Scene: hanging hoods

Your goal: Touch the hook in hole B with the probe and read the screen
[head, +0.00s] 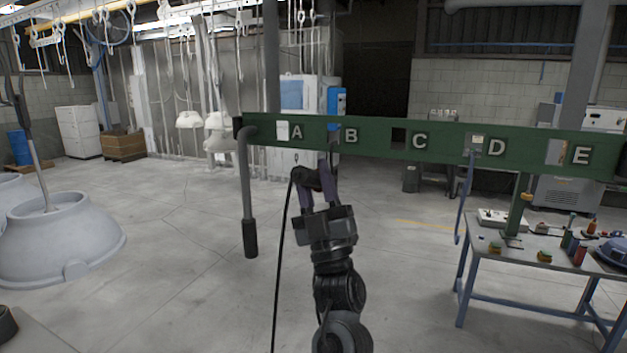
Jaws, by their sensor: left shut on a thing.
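A green bar (370,140) with square holes and white letters A to E spans the view. The hook in hole B (333,150) shows only as a small dark piece hanging just left of the letter B; most of it is hidden or too small to make out. My left gripper (313,183) is shut on a dark probe (306,177), just below the bar between A and B. A black cable (281,240) hangs from the probe. The probe's tip is close to the hook; I cannot tell whether they touch. I cannot make out a readable screen. My right gripper is not in view.
A grey pipe with a dark grip (248,200) hangs from the bar's left end. A blue hook (462,200) hangs at hole D. A workbench (540,262) with tools stands at right, a large grey hood (60,245) at left. The floor between is clear.

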